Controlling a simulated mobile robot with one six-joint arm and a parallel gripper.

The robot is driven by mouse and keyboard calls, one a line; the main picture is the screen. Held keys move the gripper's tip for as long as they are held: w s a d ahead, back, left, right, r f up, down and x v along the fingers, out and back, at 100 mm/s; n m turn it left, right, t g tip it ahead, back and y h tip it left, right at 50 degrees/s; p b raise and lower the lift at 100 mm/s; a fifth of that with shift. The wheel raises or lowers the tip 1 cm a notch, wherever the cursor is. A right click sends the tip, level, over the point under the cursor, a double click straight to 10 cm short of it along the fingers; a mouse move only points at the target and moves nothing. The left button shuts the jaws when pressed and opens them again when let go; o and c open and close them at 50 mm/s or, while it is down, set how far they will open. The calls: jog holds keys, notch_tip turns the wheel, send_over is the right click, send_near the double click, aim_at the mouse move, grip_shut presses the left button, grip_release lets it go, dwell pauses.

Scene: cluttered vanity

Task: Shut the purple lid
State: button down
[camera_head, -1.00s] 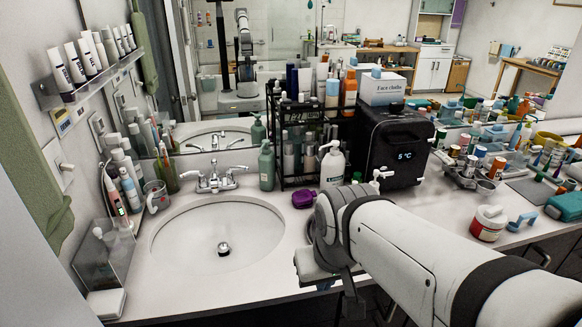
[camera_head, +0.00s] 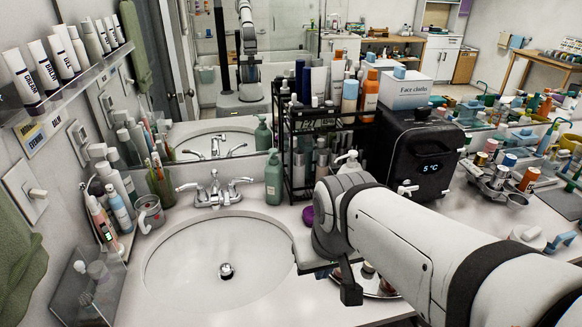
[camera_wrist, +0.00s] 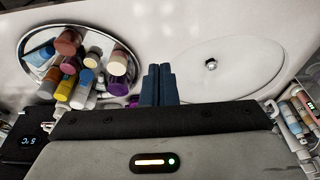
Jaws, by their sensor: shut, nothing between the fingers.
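A small purple thing, probably the one with the purple lid (camera_head: 308,215), sits on the counter between the sink and the black rack. My arm covers most of it in the head view, so I cannot tell how its lid stands. In the wrist view a small purple piece (camera_wrist: 133,101) shows beside my fingers, by the tray's edge; I cannot tell if it is the same thing. My gripper (camera_wrist: 159,68) has its two dark blue fingers together, with nothing between them. They point at the counter between the tray and the sink. My arm hides the fingertips in the head view.
The sink (camera_head: 165,285) lies left of my arm. A round tray (camera_wrist: 27,45) holds several bottles. The black rack (camera_head: 291,165), a green pump bottle (camera_head: 273,180) and a black cooler (camera_head: 395,155) stand behind.

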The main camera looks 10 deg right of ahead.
jog(key=shift+d+r, duration=0.1)
jog(key=shift+d, duration=0.05)
jog(key=shift+w, duration=0.1)
jog(key=w+d+r+p, duration=0.1)
jog(key=w+d, duration=0.2)
jog(key=w, duration=0.6)
jog(key=w+d+r+p, duration=0.1)
jog(key=w+d+r, duration=0.15)
jog(key=w, duration=0.55)
jog(key=w+d+f+p, duration=0.1)
jog(key=w+d+f, duration=0.25)
jog(key=w, duration=0.35)
jog(key=w+d+f+p, duration=0.1)
jog(key=w+d+f, duration=0.1)
jog(key=w+d, duration=0.35)
jog(key=shift+h, duration=0.4)
jog(key=p+x, duration=0.1)
jog(key=x, duration=0.3)
jog(key=p+x, duration=0.1)
jog(key=x, duration=0.3)
jog(key=a+p+x, duration=0.1)
jog(key=x, duration=0.3)
jog(key=shift+w+f, duration=0.1)
jog(key=shift+w, duration=0.2)
jog(key=shift+d+f, duration=0.1)
jog(key=shift+f, duration=0.75)
